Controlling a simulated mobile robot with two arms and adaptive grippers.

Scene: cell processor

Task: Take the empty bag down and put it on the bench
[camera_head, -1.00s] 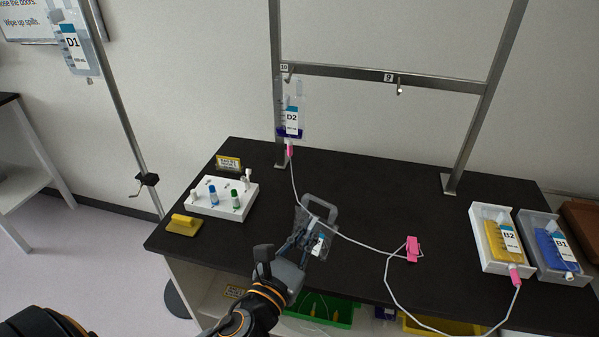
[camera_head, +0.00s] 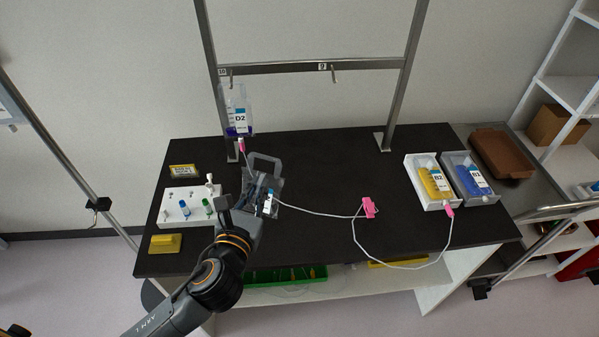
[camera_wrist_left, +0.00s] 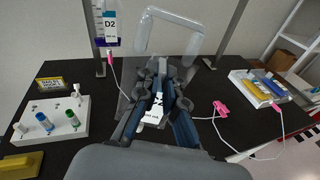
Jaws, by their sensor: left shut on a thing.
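My left gripper (camera_head: 262,203) is shut on a clear bag (camera_head: 250,183) with a grey loop handle. The bag is over the back left part of the dark bench (camera_head: 310,182); I cannot tell whether it touches the top. In the left wrist view its handle (camera_wrist_left: 148,22) points away and its white label (camera_wrist_left: 152,114) shows between the fingers (camera_wrist_left: 160,92). Bag D2 (camera_head: 239,100) hangs at hook 10 with a little dark blue liquid at its bottom. Hook 9 (camera_head: 334,76) is bare. My right gripper is not in view.
A white rack (camera_head: 178,218) with small caps and a yellow block (camera_head: 165,243) stand left. A white line with a pink clamp (camera_head: 368,207) runs from D2 to the B2 tray (camera_head: 414,176). The B1 tray (camera_head: 488,198) is beside it. The bench's middle is mostly clear.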

